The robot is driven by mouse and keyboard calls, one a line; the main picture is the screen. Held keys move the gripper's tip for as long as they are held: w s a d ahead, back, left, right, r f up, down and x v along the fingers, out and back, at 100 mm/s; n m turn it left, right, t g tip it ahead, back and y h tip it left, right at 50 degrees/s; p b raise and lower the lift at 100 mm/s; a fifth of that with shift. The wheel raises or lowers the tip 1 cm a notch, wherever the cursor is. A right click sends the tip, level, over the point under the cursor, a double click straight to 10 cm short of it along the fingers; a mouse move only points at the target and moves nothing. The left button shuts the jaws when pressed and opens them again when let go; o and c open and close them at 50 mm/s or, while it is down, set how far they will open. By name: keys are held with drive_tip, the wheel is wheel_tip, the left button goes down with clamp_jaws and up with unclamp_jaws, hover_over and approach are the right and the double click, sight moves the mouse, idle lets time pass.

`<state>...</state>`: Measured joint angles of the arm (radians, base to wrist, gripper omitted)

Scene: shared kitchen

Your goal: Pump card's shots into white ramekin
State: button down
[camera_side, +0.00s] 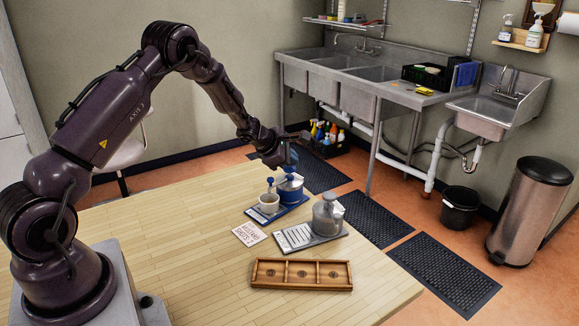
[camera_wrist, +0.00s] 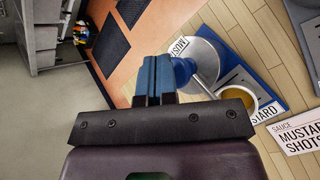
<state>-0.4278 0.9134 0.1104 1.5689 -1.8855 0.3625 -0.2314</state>
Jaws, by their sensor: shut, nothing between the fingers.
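My gripper (camera_side: 291,160) is shut and empty, its blue fingers pointing down over the blue mustard dispenser (camera_side: 290,190). In the wrist view, the closed fingers (camera_wrist: 153,75) are beside the dispenser's blue pump head (camera_wrist: 184,70); I cannot tell if they touch. The pump's spout reaches toward the white ramekin (camera_side: 269,204), which stands on the same blue mat (camera_side: 290,209). A yellow-brown inside shows in the ramekin (camera_wrist: 240,98) in the wrist view. The card (camera_side: 249,234) lies flat on the table; its wrist view (camera_wrist: 302,134) reads "SAUCE MUSTARD SHOTS", with the rest cut off.
A grey dispenser (camera_side: 326,217) stands on a grey mat (camera_side: 297,238) to the right. A wooden tray (camera_side: 302,286) with three compartments lies nearer the camera. The table (camera_side: 165,235) is clear on the left. Sinks and a bin (camera_side: 530,212) stand away from the table.

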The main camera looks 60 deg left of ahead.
sight(290, 168)
drive_tip(key=shift+f, duration=0.9)
idle(0.4)
drive_tip(key=shift+r, duration=1.7)
drive_tip(key=shift+r, duration=0.1)
wheel_tip(290, 168, up, 6)
drive_tip(key=shift+f, duration=0.1)
